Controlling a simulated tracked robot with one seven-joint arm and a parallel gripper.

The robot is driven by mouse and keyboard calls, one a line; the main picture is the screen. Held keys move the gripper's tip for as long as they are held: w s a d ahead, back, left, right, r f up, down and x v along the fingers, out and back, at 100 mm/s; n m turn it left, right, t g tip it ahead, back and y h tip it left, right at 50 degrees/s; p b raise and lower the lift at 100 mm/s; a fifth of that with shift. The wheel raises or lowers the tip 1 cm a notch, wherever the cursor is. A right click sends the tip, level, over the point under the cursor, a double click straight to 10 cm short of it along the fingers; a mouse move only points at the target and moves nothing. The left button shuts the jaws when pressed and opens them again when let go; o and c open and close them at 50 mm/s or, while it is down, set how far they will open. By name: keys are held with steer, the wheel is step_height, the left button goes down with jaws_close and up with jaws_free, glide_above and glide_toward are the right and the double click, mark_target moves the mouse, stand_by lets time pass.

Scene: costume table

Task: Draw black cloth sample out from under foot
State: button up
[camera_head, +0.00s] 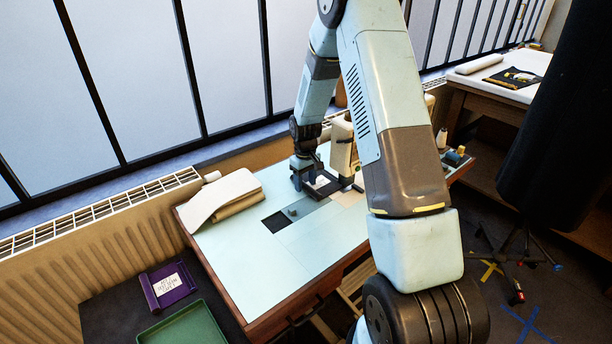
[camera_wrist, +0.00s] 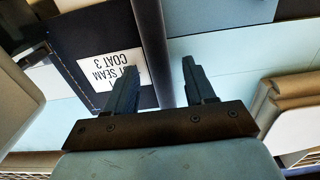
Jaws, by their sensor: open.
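The black cloth sample (camera_head: 324,186) with a white label lies flat by the cream sewing machine (camera_head: 342,150). In the wrist view the cloth (camera_wrist: 90,28) fills the upper left, its label partly reading "SEAM COAT 3". A dark metal part (camera_wrist: 22,38) sits over its far-left side; I cannot tell if it is the foot. My gripper (camera_head: 306,182) is low at the cloth's left end. In the wrist view my gripper (camera_wrist: 157,68) is open, one finger in front of the cloth and the other right of its edge. Contact cannot be told.
Folded cream cloth (camera_head: 222,196) lies at the table's left. The pale table front (camera_head: 290,265) is clear. A purple holder (camera_head: 168,284) and green tray (camera_head: 185,328) are lower left.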

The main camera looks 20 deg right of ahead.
steer(key=shift+f, duration=0.1)
jaws_close()
stand_by(0.6)
